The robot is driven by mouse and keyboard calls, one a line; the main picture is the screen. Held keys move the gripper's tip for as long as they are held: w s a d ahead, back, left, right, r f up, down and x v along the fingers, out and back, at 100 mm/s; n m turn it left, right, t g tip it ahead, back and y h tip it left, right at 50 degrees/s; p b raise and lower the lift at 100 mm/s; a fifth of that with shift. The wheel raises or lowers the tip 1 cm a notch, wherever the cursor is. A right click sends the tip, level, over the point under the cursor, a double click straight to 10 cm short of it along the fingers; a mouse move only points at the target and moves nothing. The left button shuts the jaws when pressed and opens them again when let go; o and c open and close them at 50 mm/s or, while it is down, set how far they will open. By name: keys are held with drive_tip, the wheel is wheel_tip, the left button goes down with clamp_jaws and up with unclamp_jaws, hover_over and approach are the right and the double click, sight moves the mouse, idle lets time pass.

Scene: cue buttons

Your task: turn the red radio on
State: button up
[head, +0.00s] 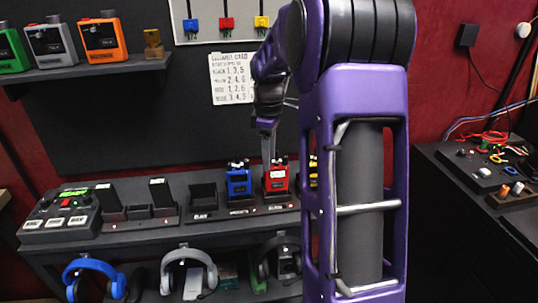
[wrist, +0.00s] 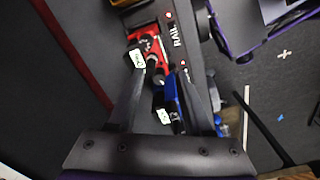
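The red radio (head: 277,183) stands upright in a dark dock on the long shelf, with knobs on its top. It also shows in the wrist view (wrist: 146,47), near the top, beyond the fingertips. My gripper (head: 269,154) points down just above the red radio's top; whether it touches cannot be told. In the wrist view my gripper (wrist: 161,73) has its fingers spread apart, with nothing clearly held between them. The blue radio (head: 238,184) stands just left of the red one; in the wrist view it (wrist: 174,100) lies partly between the fingers.
A yellow radio (head: 313,180) is mostly hidden behind my arm. An empty dock (head: 202,203) stands left of the blue radio. A button box (head: 62,214) sits at the shelf's left end. Headphones (head: 187,270) hang below. Green, grey and orange radios stand on an upper shelf (head: 80,69).

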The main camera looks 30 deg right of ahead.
drive_tip(key=shift+r, duration=0.1)
wheel_tip(320, 180, up, 17)
drive_tip(key=p, duration=0.2)
drive_tip(key=shift+s+a, duration=0.15)
drive_tip(key=shift+r, duration=0.1)
idle(0.4)
